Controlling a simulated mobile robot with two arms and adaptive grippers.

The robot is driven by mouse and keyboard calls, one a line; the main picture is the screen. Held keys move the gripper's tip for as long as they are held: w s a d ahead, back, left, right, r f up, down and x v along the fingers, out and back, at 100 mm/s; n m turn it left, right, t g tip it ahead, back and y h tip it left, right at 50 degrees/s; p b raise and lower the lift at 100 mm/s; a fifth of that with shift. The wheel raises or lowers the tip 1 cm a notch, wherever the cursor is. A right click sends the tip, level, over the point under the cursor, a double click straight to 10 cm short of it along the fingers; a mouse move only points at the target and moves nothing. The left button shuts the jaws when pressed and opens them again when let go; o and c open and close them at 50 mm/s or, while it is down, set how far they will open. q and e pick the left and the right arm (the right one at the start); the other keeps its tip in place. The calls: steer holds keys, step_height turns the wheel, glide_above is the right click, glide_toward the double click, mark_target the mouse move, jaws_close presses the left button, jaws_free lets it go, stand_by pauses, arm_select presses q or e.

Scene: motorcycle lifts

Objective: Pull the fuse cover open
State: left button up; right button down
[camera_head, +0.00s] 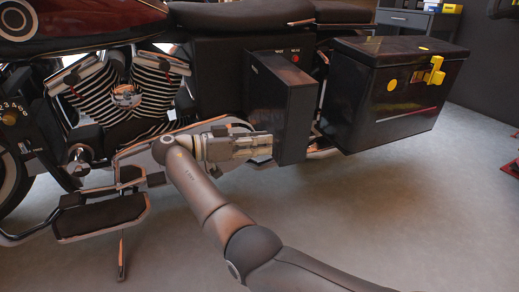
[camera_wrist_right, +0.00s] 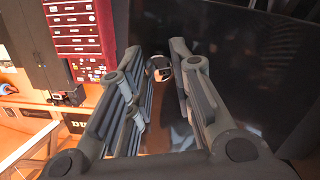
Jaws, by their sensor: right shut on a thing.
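The fuse cover (camera_head: 290,100) is a dark, upright panel on the motorcycle's side, left of the black saddle case. It stands out at an angle from the dark housing behind it, where small labels and a red dot show above. My right gripper (camera_head: 266,146) is at the lower left of the cover, shut on it. In the right wrist view the two dark fingers (camera_wrist_right: 164,62) reach toward a small round part, with the dark, glossy surface (camera_wrist_right: 235,60) beside them. The exact contact is hard to see. My left gripper is not in view.
The black saddle case (camera_head: 385,95) with a yellow latch is close on the right. The engine (camera_head: 125,95) and footboard (camera_head: 100,215) are on the left. Grey floor (camera_head: 430,220) is clear at front right. A red tool cabinet (camera_wrist_right: 80,30) shows in the wrist view.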

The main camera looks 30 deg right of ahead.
steer(key=shift+w+a+g+b, duration=0.15)
steer(key=shift+a+g+b, duration=0.15)
steer(key=shift+a, duration=0.1)
steer(key=shift+m, duration=0.3)
steer(key=c, duration=1.3)
jaws_free()
steer(key=shift+r, duration=0.1)
glide_toward(277, 106)
steer(key=d, duration=0.4)
steer(key=shift+s+d+f, duration=0.15)
steer(key=shift+s+f, duration=0.05)
steer(key=shift+s, duration=0.15)
